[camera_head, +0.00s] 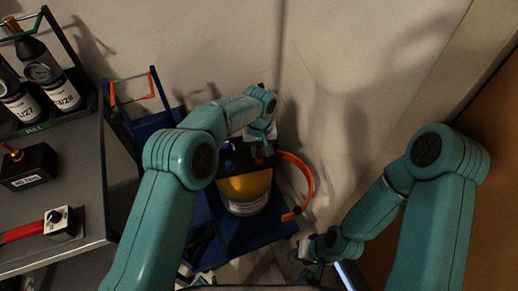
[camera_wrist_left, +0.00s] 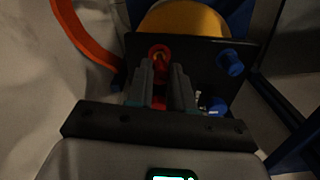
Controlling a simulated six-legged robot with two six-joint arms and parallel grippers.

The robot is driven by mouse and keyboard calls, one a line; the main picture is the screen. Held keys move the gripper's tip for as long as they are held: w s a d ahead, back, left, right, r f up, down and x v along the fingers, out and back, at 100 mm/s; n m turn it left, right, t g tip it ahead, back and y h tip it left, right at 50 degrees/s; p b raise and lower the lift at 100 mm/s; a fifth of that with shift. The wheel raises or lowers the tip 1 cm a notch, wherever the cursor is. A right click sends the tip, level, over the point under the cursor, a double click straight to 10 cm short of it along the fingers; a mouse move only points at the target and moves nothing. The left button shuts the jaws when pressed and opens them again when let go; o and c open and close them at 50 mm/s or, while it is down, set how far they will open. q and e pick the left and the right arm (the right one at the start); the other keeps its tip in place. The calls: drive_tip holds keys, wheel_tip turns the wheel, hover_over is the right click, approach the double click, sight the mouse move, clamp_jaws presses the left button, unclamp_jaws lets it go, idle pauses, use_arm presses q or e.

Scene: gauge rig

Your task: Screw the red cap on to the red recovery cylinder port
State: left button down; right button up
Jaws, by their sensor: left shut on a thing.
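My left gripper (camera_head: 262,138) reaches down over the dark panel above the yellow cylinder (camera_head: 243,188). In the left wrist view, its two grey fingers (camera_wrist_left: 165,72) are close together and shut on a red part, which looks like the red cap (camera_wrist_left: 159,98). A red ring with a yellowish centre (camera_wrist_left: 160,50) shows right at the fingertips, against the black panel (camera_wrist_left: 200,55); it looks like the red port. I cannot tell whether cap and port touch. My right gripper (camera_head: 312,252) hangs at the lower right, away from the rig; its jaws are unclear.
Blue knobs (camera_wrist_left: 230,62) stand on the panel beside my left gripper. An orange hose (camera_head: 304,172) curves around the cylinder's right side. The blue frame (camera_head: 253,235) carries the cylinder. A grey bench (camera_head: 85,180) with bottles and a red-handled tool stands at the left.

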use_arm(q)
drive_tip(key=shift+f, duration=0.15)
drive_tip(key=shift+f+b, duration=0.65)
drive_tip(key=shift+f, duration=0.25)
drive_tip(key=shift+f, duration=0.3)
idle(0.6)
drive_tip(key=m, duration=0.5)
idle(0.4)
drive_tip(key=m, duration=0.5)
drive_tip(key=shift+d, duration=0.1)
drive_tip(key=shift+m, duration=0.3)
